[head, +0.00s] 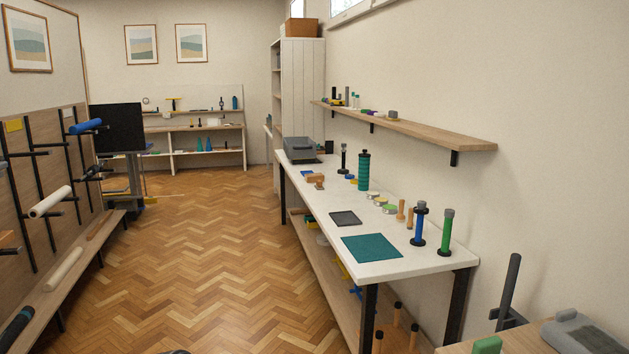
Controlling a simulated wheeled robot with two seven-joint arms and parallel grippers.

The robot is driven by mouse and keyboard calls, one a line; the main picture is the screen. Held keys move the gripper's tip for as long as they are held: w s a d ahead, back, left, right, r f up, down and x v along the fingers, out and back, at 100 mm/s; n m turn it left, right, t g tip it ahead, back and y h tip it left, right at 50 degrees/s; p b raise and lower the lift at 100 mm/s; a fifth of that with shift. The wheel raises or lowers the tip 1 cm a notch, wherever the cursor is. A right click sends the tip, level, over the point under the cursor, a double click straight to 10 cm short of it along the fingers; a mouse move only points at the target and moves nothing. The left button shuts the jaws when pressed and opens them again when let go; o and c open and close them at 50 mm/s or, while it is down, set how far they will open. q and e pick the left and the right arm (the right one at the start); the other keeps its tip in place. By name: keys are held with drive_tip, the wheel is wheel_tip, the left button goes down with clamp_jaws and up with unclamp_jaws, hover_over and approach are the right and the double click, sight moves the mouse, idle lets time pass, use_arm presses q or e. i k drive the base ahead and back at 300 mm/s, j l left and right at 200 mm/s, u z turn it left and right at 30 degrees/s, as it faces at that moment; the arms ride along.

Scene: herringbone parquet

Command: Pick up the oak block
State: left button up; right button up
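A small tan, wood-coloured piece (314,177) lies on the long white-topped table (365,218), toward its far half and near the left edge. It may be the oak block, but it is too small in the head view to be sure. A smaller brown piece (319,185) is just in front of it. Neither of my grippers shows in the head view.
A teal mat (372,248) and a dark tray (345,218) lie on the near table half. Upright blue (419,224) and green (446,232) tools stand at its right. A rack (40,190) lines the left. The parquet floor (205,260) between is clear.

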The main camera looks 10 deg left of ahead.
sight(309, 178)
drive_tip(key=u, duration=0.95)
drive_tip(key=i, duration=7.25)
drive_tip(key=z, duration=1.4)
drive_tip(key=j+z, duration=0.1)
drive_tip(key=z, duration=1.25)
drive_tip(key=k+z, duration=0.1)
drive_tip(key=z, duration=0.85)
